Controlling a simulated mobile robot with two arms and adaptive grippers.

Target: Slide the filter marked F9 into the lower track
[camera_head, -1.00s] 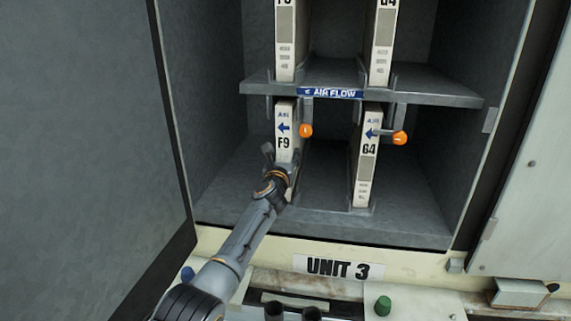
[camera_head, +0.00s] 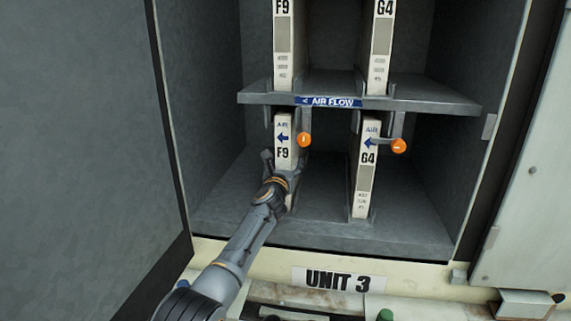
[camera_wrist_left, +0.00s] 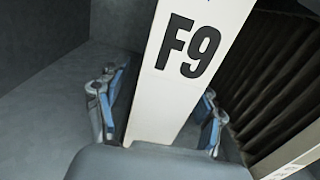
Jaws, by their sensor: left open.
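The lower filter marked F9 (camera_head: 284,131) stands upright in the left slot of the lower compartment, its narrow white face outward with a blue arrow pointing left. My left gripper (camera_head: 281,163) is at the lower part of that face. In the left wrist view, the F9 filter (camera_wrist_left: 185,70) lies between the two spread fingers of my left gripper (camera_wrist_left: 160,112). Gaps show between the fingers and the filter. The lower track under the filter is mostly hidden by my gripper and arm. My right gripper is not in view.
A second filter marked G4 (camera_head: 364,180) stands to the right in the lower compartment. Orange-knobbed levers (camera_head: 304,140) and (camera_head: 399,146) hang beside the filters. A shelf (camera_head: 430,95) above carries another F9 (camera_head: 284,35) and G4 (camera_head: 380,45). A grey door panel (camera_head: 80,140) stands left.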

